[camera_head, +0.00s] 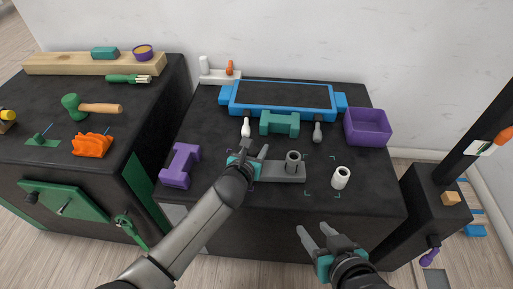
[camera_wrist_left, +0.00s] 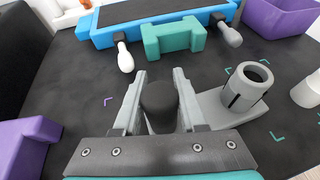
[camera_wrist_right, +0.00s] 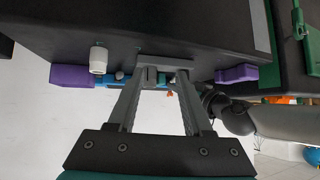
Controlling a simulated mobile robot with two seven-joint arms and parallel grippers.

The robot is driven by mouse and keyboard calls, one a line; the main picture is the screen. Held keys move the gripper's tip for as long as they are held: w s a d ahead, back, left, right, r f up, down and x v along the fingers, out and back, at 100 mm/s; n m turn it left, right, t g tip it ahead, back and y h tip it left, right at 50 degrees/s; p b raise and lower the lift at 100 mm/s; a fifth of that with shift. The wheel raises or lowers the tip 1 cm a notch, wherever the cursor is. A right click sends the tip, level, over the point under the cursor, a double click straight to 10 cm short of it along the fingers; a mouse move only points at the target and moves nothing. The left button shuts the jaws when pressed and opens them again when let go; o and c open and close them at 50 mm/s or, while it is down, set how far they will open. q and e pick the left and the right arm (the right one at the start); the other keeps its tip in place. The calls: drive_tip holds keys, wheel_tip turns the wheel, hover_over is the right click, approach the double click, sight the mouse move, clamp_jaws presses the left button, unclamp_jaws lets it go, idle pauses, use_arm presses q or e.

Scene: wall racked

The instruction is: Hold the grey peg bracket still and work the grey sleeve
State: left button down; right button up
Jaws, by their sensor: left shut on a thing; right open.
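The grey peg bracket (camera_head: 287,176) lies on the dark table top, its flat plate towards the front middle. The grey sleeve (camera_head: 293,162), a hollow cylinder with a dark slot in its side, stands upright on the plate; it also shows in the left wrist view (camera_wrist_left: 245,86). My left gripper (camera_head: 255,156) is shut on the dark round post (camera_wrist_left: 160,104) at the bracket's left end. My right gripper (camera_head: 314,230) is open and empty in front of the table, apart from the bracket and sleeve. The bracket's left end is partly hidden by my left gripper.
A pale hollow cylinder (camera_head: 340,178) stands right of the bracket. A green block (camera_head: 280,123), a blue-framed tray (camera_head: 283,114) and a purple bin (camera_head: 367,127) lie behind. A purple block (camera_head: 180,165) is at the left. Bare table surrounds the pale cylinder.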

sight(296, 157)
drive_tip(key=shift+o, duration=1.4)
drive_tip(key=shift+w, duration=0.3)
drive_tip(key=shift+o, duration=1.4)
drive_tip(key=w+d+f+m+g+h, duration=0.1)
drive_tip(key=w+d+f+m, duration=0.1)
drive_tip(key=w+m, duration=0.4)
drive_tip(key=shift+m, duration=0.8)
drive_tip(key=w+m, duration=0.1)
drive_tip(key=m, duration=0.1)
drive_tip(key=w+m+g, duration=0.1)
drive_tip(key=w+m, duration=0.1)
drive_tip(key=w+m+g, duration=0.1)
drive_tip(key=m, duration=0.1)
drive_tip(key=shift+w+d+m, duration=0.3)
drive_tip(key=shift+w+m, duration=0.05)
drive_tip(key=shift+m, duration=0.05)
drive_tip(key=w+a+r+m+g+y, duration=0.1)
drive_tip(key=w+a+r+m+g, duration=0.25)
drive_tip(key=w+r+m, duration=0.85)
drive_tip(key=a+f+m, duration=0.1)
drive_tip(key=f, duration=0.3)
drive_tip(key=s+a+f, duration=0.1)
drive_tip(key=f, duration=0.4)
drive_tip(key=a+f+m, duration=0.1)
drive_tip(key=f, duration=0.4)
drive_tip(key=shift+s+a+m, duration=0.1)
drive_tip(key=shift+s+m, duration=0.1)
drive_tip(key=shift+m, duration=0.1)
drive_tip(key=shift+c, duration=0.4)
clamp_jaws()
